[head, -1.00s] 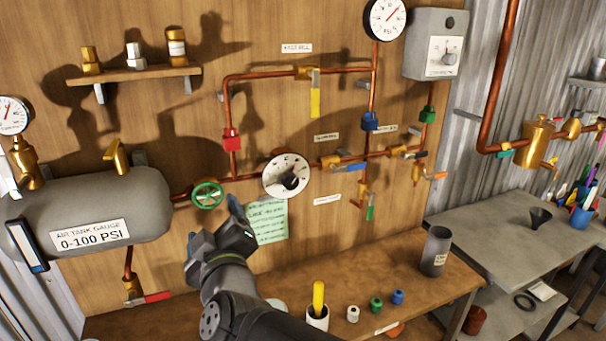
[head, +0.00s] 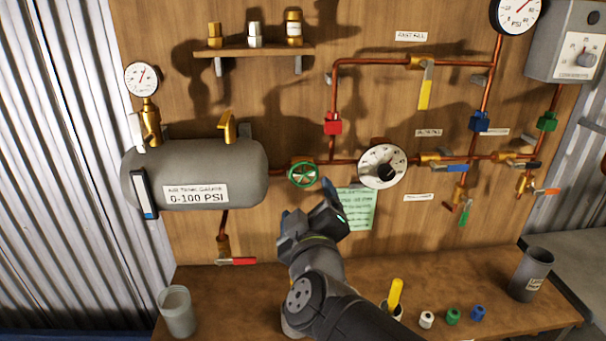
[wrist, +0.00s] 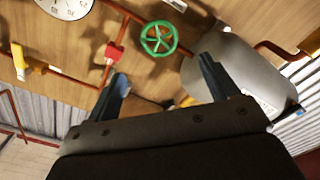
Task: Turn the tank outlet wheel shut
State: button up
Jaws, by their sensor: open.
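The tank outlet wheel (head: 302,174) is a green spoked handwheel on the copper pipe just right of the grey air tank (head: 245,165). In the wrist view the green wheel (wrist: 159,38) stands upper middle, beyond and between my two fingers. My gripper (head: 307,198) is just below and slightly right of the wheel in the head view. In the wrist view my gripper (wrist: 162,85) has its fingers spread wide with nothing between them. It looks apart from the wheel.
A round dial (head: 381,166) sits on the pipe right of the wheel, with a green note (head: 357,208) below it. A red-handled valve (head: 237,261) hangs under the tank. The bench (head: 230,290) holds a grey cup (head: 177,311) and several small fittings.

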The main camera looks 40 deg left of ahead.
aim_at(303, 175)
jog(key=x, duration=1.1)
jog(key=shift+w+a, duration=0.15)
jog(key=c, duration=1)
jog(key=shift+o, duration=0.2)
